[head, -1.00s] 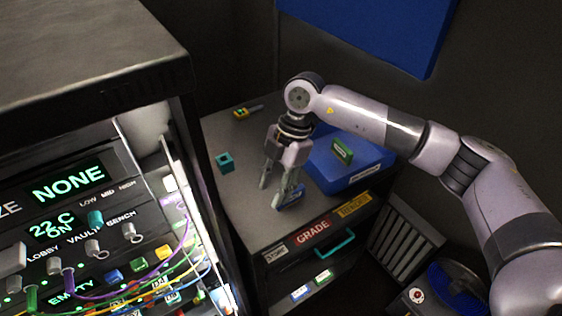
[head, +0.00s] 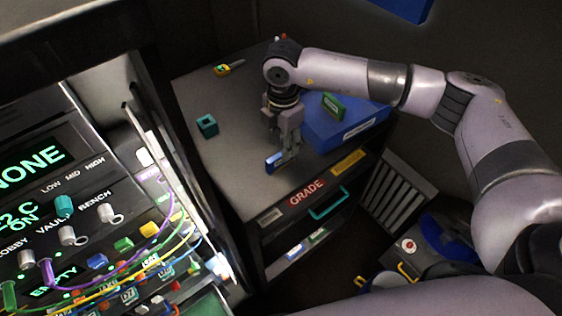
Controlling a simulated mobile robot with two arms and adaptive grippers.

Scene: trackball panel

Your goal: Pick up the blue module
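The blue module (head: 274,163), a small blue block with a pale edge, is at the fingertips of my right gripper (head: 284,155), over the front part of the grey cabinet top (head: 235,175). The fingers are close together and look shut on the module, covering part of it. The module stands tilted up; whether it is clear of the top is hard to tell. My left gripper is not in view.
A blue box (head: 345,128) with a green module (head: 333,104) on it stands right of my gripper. A teal cube (head: 207,125) and a yellow-green tool (head: 228,68) lie on the top. The lit control panel (head: 85,215) with cables stands at left.

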